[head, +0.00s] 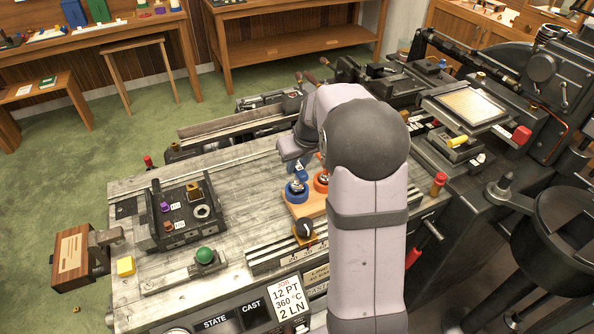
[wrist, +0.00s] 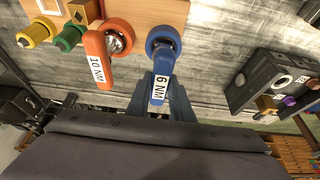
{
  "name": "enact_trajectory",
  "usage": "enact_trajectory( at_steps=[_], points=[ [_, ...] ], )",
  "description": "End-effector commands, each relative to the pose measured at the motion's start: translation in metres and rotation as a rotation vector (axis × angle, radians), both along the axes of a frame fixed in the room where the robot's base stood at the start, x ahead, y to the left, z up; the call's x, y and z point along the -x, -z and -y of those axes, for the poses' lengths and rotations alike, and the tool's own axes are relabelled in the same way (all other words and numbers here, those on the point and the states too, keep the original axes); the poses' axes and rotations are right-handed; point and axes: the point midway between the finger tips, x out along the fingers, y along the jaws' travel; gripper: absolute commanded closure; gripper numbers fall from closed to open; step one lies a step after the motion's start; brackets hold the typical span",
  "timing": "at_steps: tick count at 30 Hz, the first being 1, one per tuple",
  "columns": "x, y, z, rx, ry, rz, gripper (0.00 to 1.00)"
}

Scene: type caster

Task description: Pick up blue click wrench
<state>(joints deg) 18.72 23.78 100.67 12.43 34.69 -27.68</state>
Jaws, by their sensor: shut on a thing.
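The blue click wrench (wrist: 165,42) has a round blue head and a handle labelled "6 NM" in the wrist view. Its head is at the wooden holder (wrist: 165,11). In the head view the blue wrench (head: 297,194) shows at the holder's left, below my wrist. My gripper (wrist: 162,92) is shut on the handle of the blue wrench, its fingers on either side of it. In the head view my arm hides much of the holder. Whether the wrench is clear of the holder cannot be told.
An orange wrench (wrist: 96,45) labelled "10 NM" stands close beside the blue one. Green (wrist: 70,37) and yellow (wrist: 35,33) pieces sit farther left. A dark tray (head: 180,213) with small parts and a green button (head: 204,255) lie left on the grey bench.

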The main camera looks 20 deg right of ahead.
Motion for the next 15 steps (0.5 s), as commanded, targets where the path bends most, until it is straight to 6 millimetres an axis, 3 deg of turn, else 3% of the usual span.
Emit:
enact_trajectory(
  at_steps=[9, 15],
  points=[
    [-0.001, -0.053, 0.000, 0.002, 0.001, 0.006, 1.00],
    [0.000, -0.075, 0.000, 0.001, 0.001, 0.002, 1.00]
  ],
)
